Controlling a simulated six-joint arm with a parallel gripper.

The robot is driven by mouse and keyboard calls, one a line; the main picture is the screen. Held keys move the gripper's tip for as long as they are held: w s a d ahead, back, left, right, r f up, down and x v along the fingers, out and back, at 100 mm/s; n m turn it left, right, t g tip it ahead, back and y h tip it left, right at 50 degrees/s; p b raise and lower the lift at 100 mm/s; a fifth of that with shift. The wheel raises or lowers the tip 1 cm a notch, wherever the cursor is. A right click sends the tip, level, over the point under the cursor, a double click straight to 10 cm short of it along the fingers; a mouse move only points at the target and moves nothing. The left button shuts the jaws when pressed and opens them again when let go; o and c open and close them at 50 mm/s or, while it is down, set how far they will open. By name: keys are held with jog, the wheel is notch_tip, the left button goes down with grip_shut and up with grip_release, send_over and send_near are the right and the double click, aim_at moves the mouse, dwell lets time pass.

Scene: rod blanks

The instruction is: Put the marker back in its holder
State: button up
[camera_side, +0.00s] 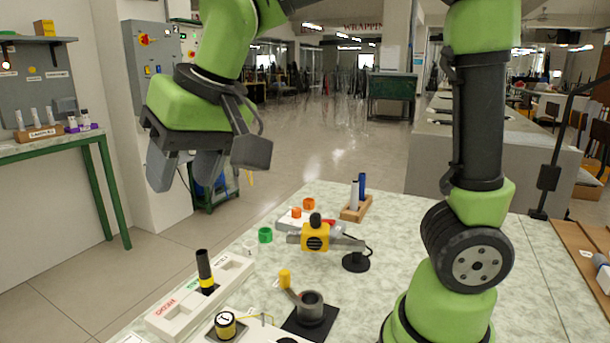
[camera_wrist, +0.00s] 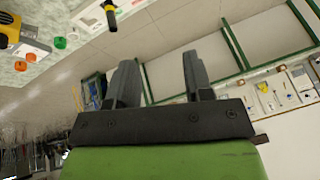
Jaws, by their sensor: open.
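A wooden block (camera_side: 357,212) at the far side of the table holds an upright blue marker-like rod (camera_side: 362,183) and a white one (camera_side: 354,194). A black rod with a yellow band (camera_side: 204,268) stands upright in a long white tray (camera_side: 172,318) with red and green lettering; I cannot tell which of these is the task's marker. The black rod also shows at the top of the wrist view (camera_wrist: 110,17). My gripper (camera_side: 183,180) is open and empty, high above the floor beyond the table's left edge, apart from all these things. Its two fingers show spread in the wrist view (camera_wrist: 158,62).
A yellow-and-grey device (camera_side: 315,238) on a black stand is mid-table, near orange caps (camera_side: 308,203) and a green ring (camera_side: 265,235). A dark cup (camera_side: 310,308) and a yellow-black cylinder (camera_side: 225,325) are at the front. A green-legged bench (camera_side: 100,190) stands left.

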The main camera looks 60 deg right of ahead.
jog(key=s+d+t, duration=0.1)
jog(key=s+d, duration=0.2)
jog(key=s, duration=0.4)
jog(key=s+d+m+t, duration=0.1)
jog(key=s+d, duration=0.2)
jog(key=s, duration=0.4)
jog(key=shift+s+d+f+y, duration=0.15)
jog(key=shift+f+y, duration=0.25)
